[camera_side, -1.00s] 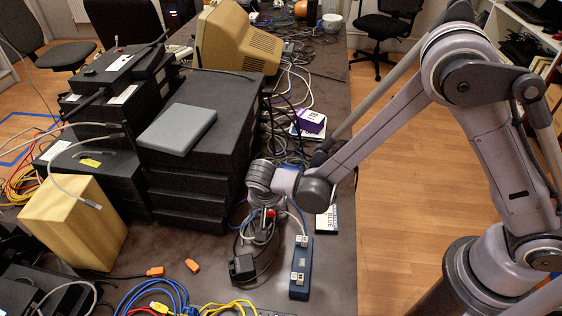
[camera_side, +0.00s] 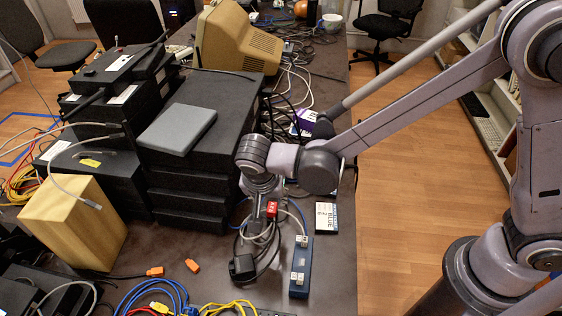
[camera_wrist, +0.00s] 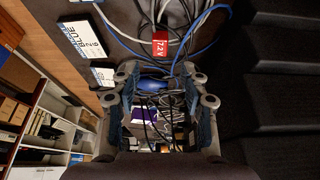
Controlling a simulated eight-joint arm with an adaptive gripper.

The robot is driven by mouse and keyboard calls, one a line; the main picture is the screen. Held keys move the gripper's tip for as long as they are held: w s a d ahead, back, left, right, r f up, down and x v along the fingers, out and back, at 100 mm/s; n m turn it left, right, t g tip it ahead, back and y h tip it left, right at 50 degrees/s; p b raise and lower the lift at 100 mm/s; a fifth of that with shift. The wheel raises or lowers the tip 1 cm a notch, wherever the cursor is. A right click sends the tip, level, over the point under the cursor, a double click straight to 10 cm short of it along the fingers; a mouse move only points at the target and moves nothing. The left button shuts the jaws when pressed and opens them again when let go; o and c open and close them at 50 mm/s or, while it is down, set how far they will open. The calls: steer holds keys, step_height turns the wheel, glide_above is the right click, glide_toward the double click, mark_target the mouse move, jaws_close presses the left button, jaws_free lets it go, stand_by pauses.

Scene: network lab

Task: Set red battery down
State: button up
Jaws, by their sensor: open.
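The red battery (camera_side: 272,210) is among the cables on the dark table, left of the blue power strip in the side view. In the wrist view the battery (camera_wrist: 160,44), marked "7.2 V", is beyond my fingertips and apart from them. My gripper (camera_wrist: 160,82) is open, with nothing held between its fingers. In the side view my gripper (camera_side: 262,188) hangs just above and left of the battery, partly hidden by my wrist. I cannot tell whether the battery rests on bare table or on cables.
A blue power strip (camera_side: 301,268) and a black adapter (camera_side: 243,267) lie nearby. A white-and-blue box (camera_side: 326,217) is to the right. Stacked black boxes (camera_side: 190,190) rise close on the left. Cables lie all around.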

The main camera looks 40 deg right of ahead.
steer(key=s+d+r+n+y, duration=0.2)
steer(key=s+d+r+n, duration=0.15)
steer(key=d+r, duration=0.75)
steer(key=s+d+r+n+t+y, duration=0.1)
steer(key=s+d+n+t, duration=0.3)
steer(key=s+d, duration=0.3)
steer(key=shift+d+r+n, duration=0.2)
steer(key=shift+d+n, duration=0.55)
steer(key=shift+d, duration=1)
